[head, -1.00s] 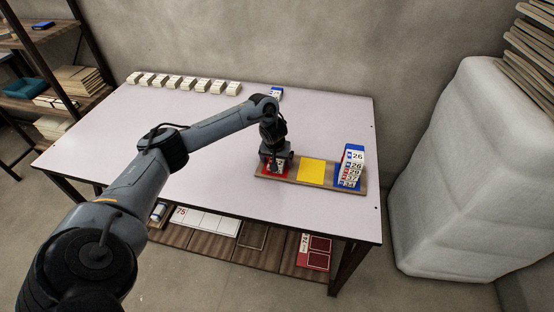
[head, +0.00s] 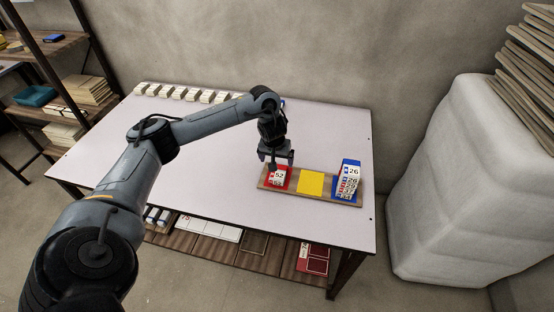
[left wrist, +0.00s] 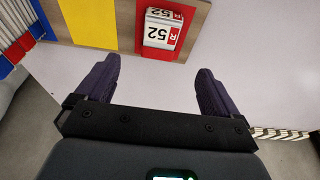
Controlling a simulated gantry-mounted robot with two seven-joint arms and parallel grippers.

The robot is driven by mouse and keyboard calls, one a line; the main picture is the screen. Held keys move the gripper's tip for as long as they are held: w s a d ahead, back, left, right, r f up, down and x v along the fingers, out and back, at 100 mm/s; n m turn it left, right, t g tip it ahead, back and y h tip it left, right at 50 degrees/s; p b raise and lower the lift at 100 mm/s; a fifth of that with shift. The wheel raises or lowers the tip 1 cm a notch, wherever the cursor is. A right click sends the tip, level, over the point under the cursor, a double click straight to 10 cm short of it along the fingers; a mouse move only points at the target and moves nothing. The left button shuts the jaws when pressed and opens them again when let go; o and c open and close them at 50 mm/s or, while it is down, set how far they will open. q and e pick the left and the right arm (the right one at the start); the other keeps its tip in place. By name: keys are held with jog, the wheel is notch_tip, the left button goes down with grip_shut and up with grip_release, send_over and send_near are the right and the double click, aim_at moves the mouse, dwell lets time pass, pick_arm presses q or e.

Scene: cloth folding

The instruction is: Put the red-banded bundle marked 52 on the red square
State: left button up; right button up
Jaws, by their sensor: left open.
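The red-banded bundle marked 52 (head: 279,175) rests on the red square (left wrist: 158,54), at the left end of a wooden board (head: 330,198). The white bundle with its red band also shows in the left wrist view (left wrist: 163,30), with a red edge of the square around it. My left gripper (head: 277,159) is open and empty, just above and behind the bundle. In the left wrist view both fingers (left wrist: 155,88) stand apart from it, with bare table between them. My right gripper is not in view.
A yellow square (head: 310,183) lies bare mid-board. Blue-banded bundles, one marked 26 (head: 351,171), stand at the board's right end. A row of white bundles (head: 178,93) lines the table's back edge. The table's left and middle (head: 200,165) are clear.

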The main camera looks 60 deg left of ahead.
pick_arm(q)
jog(key=w+d+f+m, duration=0.1)
jog(key=d+f+m, duration=0.1)
jog(key=d, duration=0.3)
jog(key=w+d+f+m+t+h, duration=0.1)
jog(key=d+f+m, duration=0.1)
jog(key=d, duration=0.4)
jog(key=w+d+f+m+t, duration=0.1)
jog(key=d+f+m, duration=0.1)
jog(key=d, duration=0.3)
jog(key=shift+w+d+f+m+h, duration=0.1)
jog(key=shift+d+f+m+h, duration=0.25)
jog(key=shift+f, duration=0.2)
jog(key=s+d+f+m+t+h, duration=0.1)
jog(key=s+d+m, duration=0.1)
jog(key=d, duration=0.7)
jog(key=s+d+f+m+t+h, duration=0.1)
jog(key=s+d+m+t, duration=0.15)
jog(key=d, duration=0.75)
jog(key=s+r+g, duration=0.2)
jog(key=s, duration=0.7)
jog(key=s+a+r+g+y, duration=0.1)
jog(key=s+g, duration=0.1)
jog(key=s, duration=0.8)
jog(key=shift+s+a+r, duration=0.15)
jog(key=shift+a+r, duration=0.05)
jog(key=shift+r, duration=0.15)
jog(key=shift+r, duration=0.1)
